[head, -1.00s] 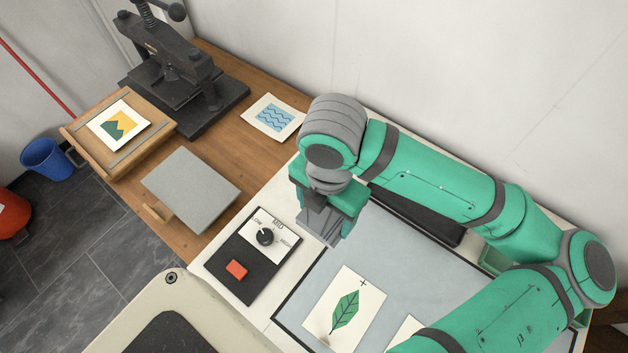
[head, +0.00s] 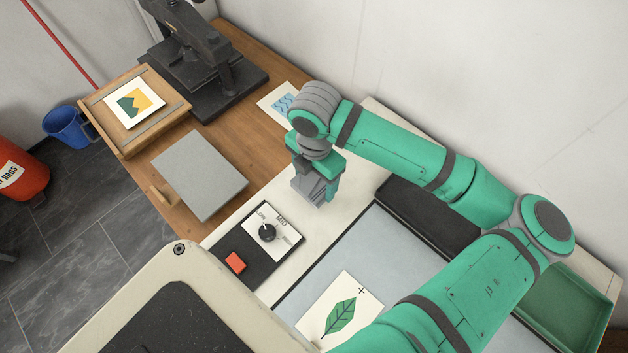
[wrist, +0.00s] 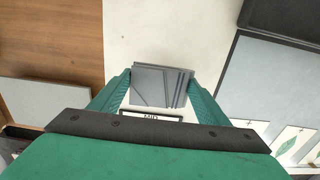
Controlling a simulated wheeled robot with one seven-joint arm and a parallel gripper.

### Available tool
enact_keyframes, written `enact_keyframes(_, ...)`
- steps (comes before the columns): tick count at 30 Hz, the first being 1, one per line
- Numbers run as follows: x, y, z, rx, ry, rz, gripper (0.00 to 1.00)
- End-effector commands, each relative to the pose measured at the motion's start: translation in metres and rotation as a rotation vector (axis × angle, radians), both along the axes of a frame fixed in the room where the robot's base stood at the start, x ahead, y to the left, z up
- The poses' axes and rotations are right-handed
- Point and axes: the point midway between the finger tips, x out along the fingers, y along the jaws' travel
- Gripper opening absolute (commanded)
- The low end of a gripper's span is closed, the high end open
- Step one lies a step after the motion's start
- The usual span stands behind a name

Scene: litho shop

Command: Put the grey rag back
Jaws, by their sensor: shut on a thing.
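The grey rag (head: 307,189) looks like a small folded stack of flat grey layers. My gripper (head: 318,180) is shut on it, above the pale bench top (head: 352,200) behind the control panel. In the wrist view the rag (wrist: 160,86) sits between the two green fingers of my gripper (wrist: 160,92). In the head view my gripper partly covers the rag. I cannot tell whether the rag touches the bench top.
The control panel (head: 257,248) has a knob and red button. A grey slab (head: 200,175) lies on the wooden bench, near the black press (head: 205,60). A green tray (head: 565,305) is at right. A red bin (head: 18,172) lettered "RAGS" stands on the floor at left.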

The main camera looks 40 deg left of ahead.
Motion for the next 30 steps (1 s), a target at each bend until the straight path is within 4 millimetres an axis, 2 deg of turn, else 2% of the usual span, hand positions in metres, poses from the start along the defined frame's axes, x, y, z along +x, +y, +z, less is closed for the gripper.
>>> enact_keyframes(9,0.002,0.002,-0.036,-0.001,0.001,-0.006,0.49)
enact_keyframes(20,0.002,0.003,-0.039,0.0,0.0,-0.004,0.49)
enact_keyframes(21,0.002,0.003,-0.04,0.0,0.0,-0.004,0.72)
enact_keyframes(23,0.002,0.002,-0.04,0.0,0.0,-0.005,0.86)
enact_keyframes(30,0.003,0.002,-0.039,0.0,0.0,-0.007,0.88)
